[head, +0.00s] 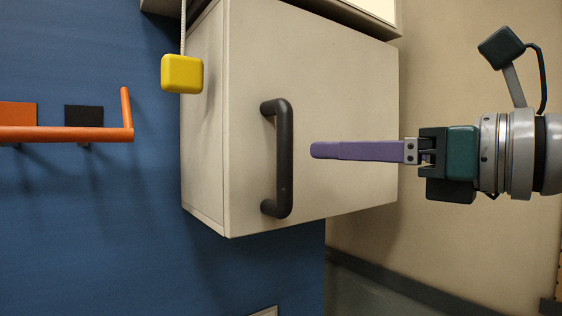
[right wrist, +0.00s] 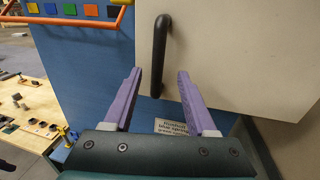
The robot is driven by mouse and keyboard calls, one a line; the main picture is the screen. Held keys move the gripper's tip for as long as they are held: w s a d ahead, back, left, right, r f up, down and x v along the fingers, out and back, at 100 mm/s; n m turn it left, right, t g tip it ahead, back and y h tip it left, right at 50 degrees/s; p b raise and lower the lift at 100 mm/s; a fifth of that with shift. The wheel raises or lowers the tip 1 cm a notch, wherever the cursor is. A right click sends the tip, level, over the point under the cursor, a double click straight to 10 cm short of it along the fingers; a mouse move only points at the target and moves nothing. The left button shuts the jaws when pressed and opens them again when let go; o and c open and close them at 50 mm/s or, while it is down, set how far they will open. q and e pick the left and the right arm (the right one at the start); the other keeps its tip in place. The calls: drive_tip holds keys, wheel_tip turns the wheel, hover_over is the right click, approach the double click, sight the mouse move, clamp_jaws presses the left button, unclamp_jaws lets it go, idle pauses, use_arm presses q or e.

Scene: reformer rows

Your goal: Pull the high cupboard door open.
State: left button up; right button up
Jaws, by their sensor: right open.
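The high cupboard (head: 205,150) is a beige box on the blue wall. Its door (head: 340,120) is shut and carries a dark upright bar handle (head: 284,160) near its left edge. My right gripper (head: 318,150) comes in from the right in the head view, its purple fingers to the right of the handle and apart from it in the picture. In the right wrist view the gripper (right wrist: 158,75) is open and empty, and the handle (right wrist: 160,55) shows beyond and between its fingertips. Whether a finger touches the handle cannot be told. My left gripper is not in view.
A yellow block (head: 182,74) hangs on a cord in front of the cupboard's left side. An orange rail (head: 70,133) sticks out from the blue wall at the left. A wooden table (right wrist: 30,105) with small items stands low at left in the right wrist view.

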sight(291, 150)
drive_tip(key=p+x, duration=0.2)
drive_tip(key=x, duration=0.5)
drive_tip(key=shift+w+a, duration=0.1)
drive_tip(key=shift+a, duration=0.3)
drive_tip(key=shift+p+x, duration=0.3)
drive_tip(key=shift+x, duration=0.5)
clamp_jaws()
drive_tip(key=shift+d, duration=0.1)
